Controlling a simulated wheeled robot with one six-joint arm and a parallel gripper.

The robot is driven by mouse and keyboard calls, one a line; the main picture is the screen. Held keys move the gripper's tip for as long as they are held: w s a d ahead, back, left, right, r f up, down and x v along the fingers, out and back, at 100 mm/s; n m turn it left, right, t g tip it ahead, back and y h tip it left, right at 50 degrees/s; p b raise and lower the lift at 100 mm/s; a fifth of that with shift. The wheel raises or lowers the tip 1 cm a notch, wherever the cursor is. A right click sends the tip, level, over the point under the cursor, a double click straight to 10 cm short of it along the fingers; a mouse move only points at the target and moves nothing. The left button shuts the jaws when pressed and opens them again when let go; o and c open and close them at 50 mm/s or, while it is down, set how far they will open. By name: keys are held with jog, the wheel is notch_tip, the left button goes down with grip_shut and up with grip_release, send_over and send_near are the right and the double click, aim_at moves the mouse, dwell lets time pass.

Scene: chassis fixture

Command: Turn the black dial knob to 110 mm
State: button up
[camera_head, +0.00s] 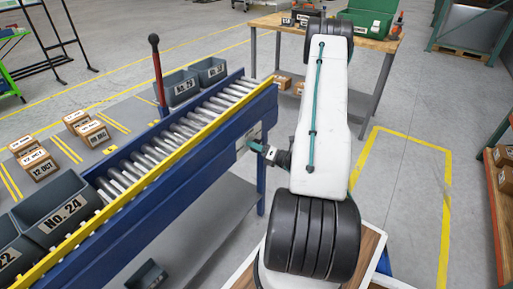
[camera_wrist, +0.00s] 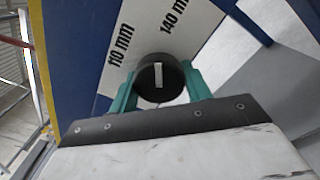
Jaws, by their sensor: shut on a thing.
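The black dial knob (camera_wrist: 176,80) shows in the wrist view in front of a white label plate (camera_wrist: 150,40) on a blue panel. A white pointer line (camera_wrist: 158,75) on its face stands nearly upright in the picture. The label "110 mm" (camera_wrist: 119,45) is up and left of the knob, and "140 mm" (camera_wrist: 174,17) is above and slightly right. My gripper (camera_wrist: 158,84) has its teal fingers on both sides of the knob, shut on it. In the head view my gripper (camera_head: 258,148) reaches the conveyor's blue side, and the knob is too small to tell.
The roller conveyor (camera_head: 190,125) with yellow and blue rails runs along the left. Grey bins (camera_head: 62,208) and small cartons (camera_head: 94,133) are beside it. A wooden workbench (camera_head: 275,20) with a green case (camera_head: 372,14) stands behind. A shelf (camera_head: 497,215) is at right.

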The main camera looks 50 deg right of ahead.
jog(key=n, duration=0.5)
jog(key=shift+n, duration=0.4)
jog(key=n, duration=0.5)
jog(key=shift+d+n, duration=0.15)
jog(key=shift+n, duration=0.25)
jog(key=o, duration=1)
jog(key=shift+s, duration=0.1)
jog(key=s, duration=0.7)
jog(key=shift+s+d, duration=0.3)
jog(key=shift+s, duration=0.05)
jog(key=shift+f, duration=0.1)
